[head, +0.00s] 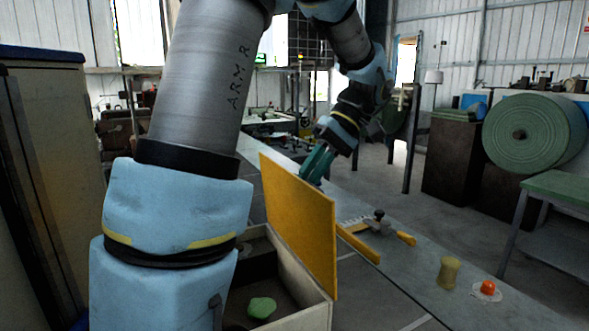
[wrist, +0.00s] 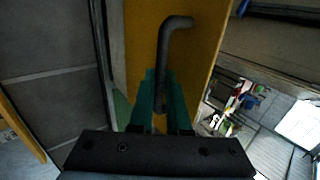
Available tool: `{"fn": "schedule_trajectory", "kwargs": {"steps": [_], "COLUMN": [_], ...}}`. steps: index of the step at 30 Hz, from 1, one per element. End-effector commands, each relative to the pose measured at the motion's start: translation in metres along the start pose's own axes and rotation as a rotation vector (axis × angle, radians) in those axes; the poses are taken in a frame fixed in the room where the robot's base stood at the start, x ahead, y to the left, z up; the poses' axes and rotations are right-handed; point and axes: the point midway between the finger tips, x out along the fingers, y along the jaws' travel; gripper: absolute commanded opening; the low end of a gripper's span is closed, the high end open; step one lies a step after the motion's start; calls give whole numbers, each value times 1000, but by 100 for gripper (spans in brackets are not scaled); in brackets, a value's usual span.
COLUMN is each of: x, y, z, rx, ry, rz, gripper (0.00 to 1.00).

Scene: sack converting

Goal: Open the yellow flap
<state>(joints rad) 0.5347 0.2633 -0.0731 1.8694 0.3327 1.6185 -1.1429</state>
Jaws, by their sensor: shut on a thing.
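The yellow flap (head: 300,225) stands roughly upright at the far right side of a pale open box (head: 305,318) in the head view. It also fills the upper middle of the wrist view (wrist: 205,45). A dark bent bar handle (wrist: 163,45) sits on its face there. My gripper (head: 314,172) is at the flap's upper back edge. In the wrist view its teal fingers (wrist: 161,80) are shut on the handle. The handle is hidden in the head view.
A rounded green thing (head: 261,307) lies inside the box. On the grey bench (head: 400,275) beyond the flap are a yellow-edged tool (head: 375,225), a yellow spool-shaped thing (head: 448,272) and an orange thing (head: 488,288). A large green roll (head: 535,130) stands at the right.

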Motion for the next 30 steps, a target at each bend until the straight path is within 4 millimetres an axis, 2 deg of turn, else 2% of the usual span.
{"fn": "schedule_trajectory", "kwargs": {"steps": [2, 12, 28, 29, 30], "x": [-7, -13, -14, -14, -14], "y": [5, 21, 24, 24, 24], "z": [0, -1, -2, -2, -2], "rx": [1, -5, -7, -7, -7], "ry": [0, 3, 5, 5, 5], "rz": [-53, -178, -196, -196, -196], "gripper": [0, 0, 0, 17, 22]}}
